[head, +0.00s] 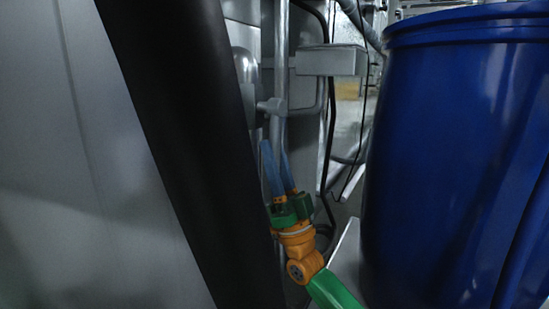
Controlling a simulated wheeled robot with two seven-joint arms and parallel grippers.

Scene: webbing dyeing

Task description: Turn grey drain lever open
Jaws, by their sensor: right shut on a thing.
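My right gripper (275,150) reaches up from the bottom centre, with blue fingers, a green body and an orange wrist. Its fingers are shut on a thin grey piece between them, which looks like the grey drain lever. The fingers hide most of the lever, and I cannot make out its angle. A grey vertical pipe (281,60) with a grey fitting (270,105) stands just above the fingertips. My left gripper is not in view.
A large blue barrel (450,170) fills the right side, close to my right arm. A wide black slanted shape (185,130) and a pale grey panel (60,170) fill the left. A grey box (330,61) and dark cables are behind. The gap between is narrow.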

